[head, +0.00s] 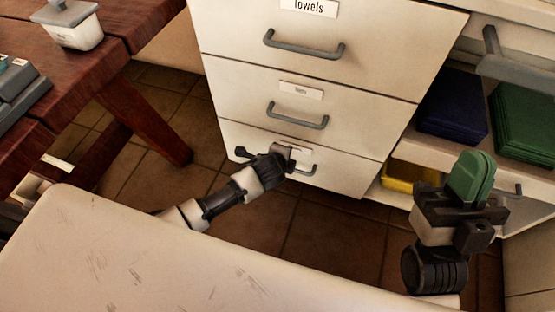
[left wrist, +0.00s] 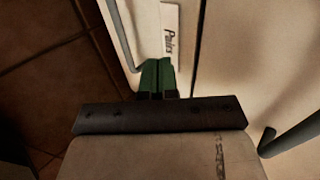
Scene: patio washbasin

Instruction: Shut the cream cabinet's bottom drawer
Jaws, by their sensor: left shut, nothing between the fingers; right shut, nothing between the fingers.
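The cream cabinet's bottom drawer (head: 345,175) is the lowest of three fronts in the head view. Its front looks about level with the front above, and I see no clear opening. My left gripper (head: 287,156) is in front of it, covering part of its label and grey handle. In the left wrist view its shut green fingertips (left wrist: 157,76) are at the drawer front (left wrist: 185,55), between the label and the handle (left wrist: 122,38). Whether they touch is unclear. My right gripper (head: 472,178) is shut and empty, in front of the shelves on the right.
The middle drawer (head: 350,95) and the Towels drawer (head: 380,40) are above, both with grey handles. Dark blue (head: 452,105) and green folded stacks (head: 525,125) lie on the right shelf. A wooden table (head: 100,70) stands at left. Tiled floor (head: 320,230) is clear before the cabinet.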

